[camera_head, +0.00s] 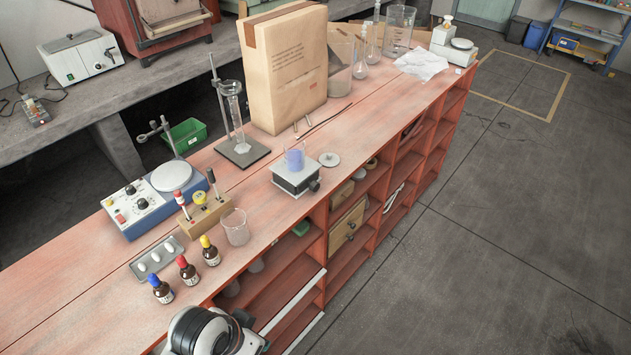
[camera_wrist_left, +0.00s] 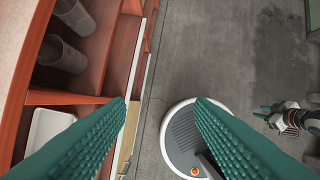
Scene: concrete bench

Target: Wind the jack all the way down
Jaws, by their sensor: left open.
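The jack (camera_head: 297,178) is a small lab jack with a pale top plate and dark sides, standing near the bench's front edge in the head view. Its dark knob (camera_head: 314,185) faces the front right. A beaker of blue liquid (camera_head: 295,159) stands upright on its top plate. My left gripper (camera_wrist_left: 160,101) is open and empty in the left wrist view, its green ribbed fingers wide apart above the floor beside the shelves, well away from the jack. What seems to be my right gripper (camera_wrist_left: 268,113) shows small at the right edge; its opening is unclear.
A metal disc (camera_head: 329,159) lies just behind the jack. A stand with a glass cylinder (camera_head: 235,105) and a big paper bag (camera_head: 285,70) are behind it. An empty beaker (camera_head: 235,227) and bottles (camera_head: 187,270) stand to the left. The floor in front is clear.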

